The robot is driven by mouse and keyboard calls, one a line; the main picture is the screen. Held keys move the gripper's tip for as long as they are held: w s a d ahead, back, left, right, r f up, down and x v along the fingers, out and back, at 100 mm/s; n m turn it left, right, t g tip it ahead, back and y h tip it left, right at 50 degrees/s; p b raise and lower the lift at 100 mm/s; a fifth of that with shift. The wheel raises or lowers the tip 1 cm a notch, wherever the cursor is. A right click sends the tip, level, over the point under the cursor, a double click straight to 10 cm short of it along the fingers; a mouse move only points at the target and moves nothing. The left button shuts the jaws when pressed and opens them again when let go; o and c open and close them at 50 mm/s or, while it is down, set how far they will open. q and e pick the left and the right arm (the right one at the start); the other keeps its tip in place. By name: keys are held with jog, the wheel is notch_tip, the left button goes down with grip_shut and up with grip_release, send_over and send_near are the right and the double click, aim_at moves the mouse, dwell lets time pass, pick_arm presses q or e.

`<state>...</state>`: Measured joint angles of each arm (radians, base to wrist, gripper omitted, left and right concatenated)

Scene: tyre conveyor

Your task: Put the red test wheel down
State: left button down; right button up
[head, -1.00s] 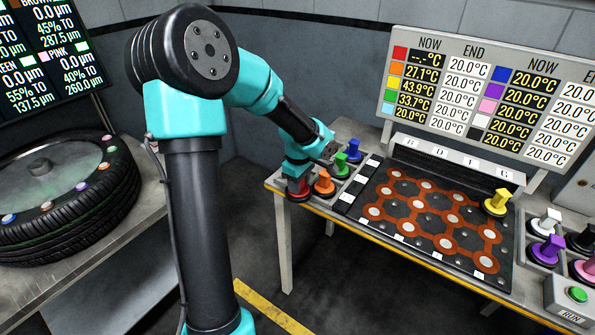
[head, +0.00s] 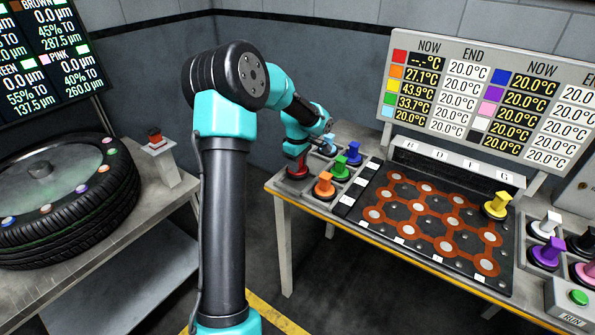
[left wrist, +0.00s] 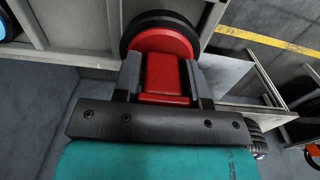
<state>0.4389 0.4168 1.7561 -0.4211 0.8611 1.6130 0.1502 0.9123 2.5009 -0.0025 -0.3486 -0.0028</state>
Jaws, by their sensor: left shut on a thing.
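The red test wheel (left wrist: 165,42) has a red block handle and a black rim. My left gripper (left wrist: 161,78) is shut on the handle, with a finger on each side. In the head view the red wheel (head: 297,173) shows below my left gripper (head: 296,152), by the left end of the table's rack. I cannot tell whether its rim touches the table. My right gripper is not in view.
The orange wheel (head: 324,185), green wheel (head: 341,166), blue wheel (head: 354,153) and light blue wheel (head: 328,146) stand close by in the rack. The yellow wheel (head: 497,204) stands on the dark plate (head: 408,228). A tyre (head: 110,203) lies on the left bench.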

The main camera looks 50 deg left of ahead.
pick_arm(q)
jog(key=shift+f, duration=1.7)
jog(key=shift+f, duration=0.1)
jog(key=c, duration=0.7)
grip_release()
notch_tip(320, 180, up, 12)
jog(key=shift+r, duration=0.1)
